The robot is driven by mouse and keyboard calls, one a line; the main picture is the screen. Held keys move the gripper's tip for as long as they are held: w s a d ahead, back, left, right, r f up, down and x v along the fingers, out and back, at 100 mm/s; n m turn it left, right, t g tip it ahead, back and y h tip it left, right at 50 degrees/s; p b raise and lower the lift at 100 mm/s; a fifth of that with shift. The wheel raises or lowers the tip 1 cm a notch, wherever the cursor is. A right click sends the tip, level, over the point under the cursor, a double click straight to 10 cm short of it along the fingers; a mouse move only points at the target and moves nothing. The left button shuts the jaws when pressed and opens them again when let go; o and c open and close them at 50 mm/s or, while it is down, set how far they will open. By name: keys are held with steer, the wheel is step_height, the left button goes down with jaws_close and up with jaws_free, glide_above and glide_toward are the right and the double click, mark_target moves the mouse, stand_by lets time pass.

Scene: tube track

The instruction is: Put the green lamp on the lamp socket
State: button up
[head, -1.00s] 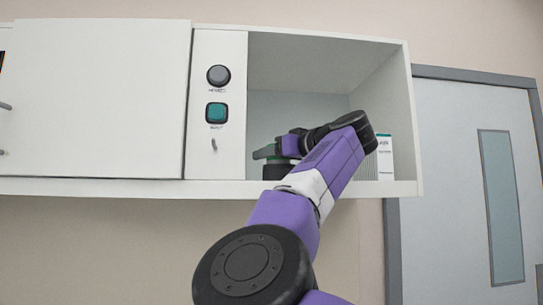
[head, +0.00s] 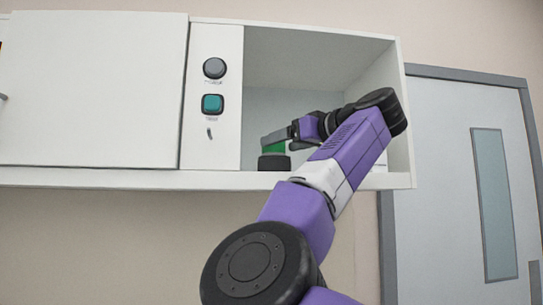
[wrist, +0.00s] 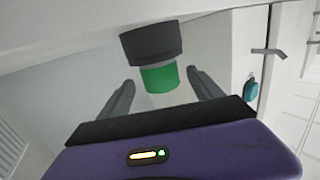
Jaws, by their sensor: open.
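The green lamp (wrist: 160,78) stands upright on the black lamp socket (wrist: 150,43), with a grey band between them; the wrist view is upside down. In the head view the green lamp (head: 274,148) shows partly behind my fingers, above the black socket (head: 273,163) on the cabinet floor. My gripper (wrist: 160,80) is open, one finger on each side of the lamp, with visible gaps. In the head view my gripper (head: 276,137) is level with the lamp's top. The far side of the lamp is hidden.
The open cabinet compartment (head: 295,60) has a right wall and a floor lip close to my arm. Left of it is a panel with a grey knob (head: 215,68) and a teal button (head: 212,104). A white box (head: 380,165) is mostly hidden behind my arm.

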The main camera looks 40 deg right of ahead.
steer(key=shift+s+r+b, duration=0.15)
steer(key=shift+s+b, duration=0.55)
steer(key=shift+s, duration=1.95)
